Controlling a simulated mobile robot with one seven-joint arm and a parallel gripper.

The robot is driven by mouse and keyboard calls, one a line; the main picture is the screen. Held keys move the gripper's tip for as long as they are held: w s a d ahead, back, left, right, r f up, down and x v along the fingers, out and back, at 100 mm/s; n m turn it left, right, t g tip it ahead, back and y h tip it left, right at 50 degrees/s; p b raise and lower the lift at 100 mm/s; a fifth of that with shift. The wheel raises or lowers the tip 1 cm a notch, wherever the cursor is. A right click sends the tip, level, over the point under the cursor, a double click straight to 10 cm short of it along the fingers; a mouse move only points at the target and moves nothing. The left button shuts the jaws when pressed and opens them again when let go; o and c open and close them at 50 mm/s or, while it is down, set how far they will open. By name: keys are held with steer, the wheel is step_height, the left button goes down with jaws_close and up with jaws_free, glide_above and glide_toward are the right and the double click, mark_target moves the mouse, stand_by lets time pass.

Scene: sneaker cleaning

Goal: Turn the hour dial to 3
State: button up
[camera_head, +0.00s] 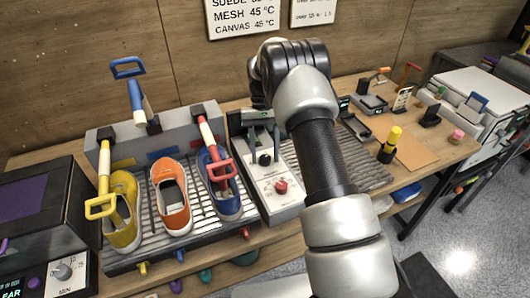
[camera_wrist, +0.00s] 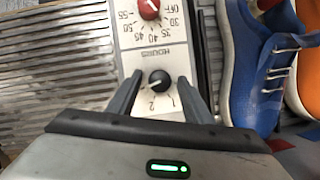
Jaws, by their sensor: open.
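The hour dial (camera_wrist: 159,80) is a small black knob on a pale panel, under the word HOURS, with the digits 1 and 2 showing beside it in the wrist view. It also shows as a dark knob in the head view (camera_head: 265,159). A pale mark is on the knob, but I cannot tell exactly which number it points to. My gripper (camera_wrist: 160,76) is open, with one grey finger on each side of the hour dial and gaps between. In the head view my gripper (camera_head: 265,148) is over the upper part of the panel. The digit 3 is not readable.
A red minute dial (camera_wrist: 149,8) sits on the same control panel (camera_head: 262,199). Blue (camera_head: 228,204), orange (camera_head: 174,208) and yellow (camera_head: 119,236) sneakers stand on the ribbed rack to the left. A yellow-capped bottle (camera_head: 391,142) stands to the right of my arm.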

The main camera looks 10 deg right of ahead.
steer(key=p+v, duration=0.8)
steer(key=v, duration=0.9)
steer(key=shift+r, duration=0.25)
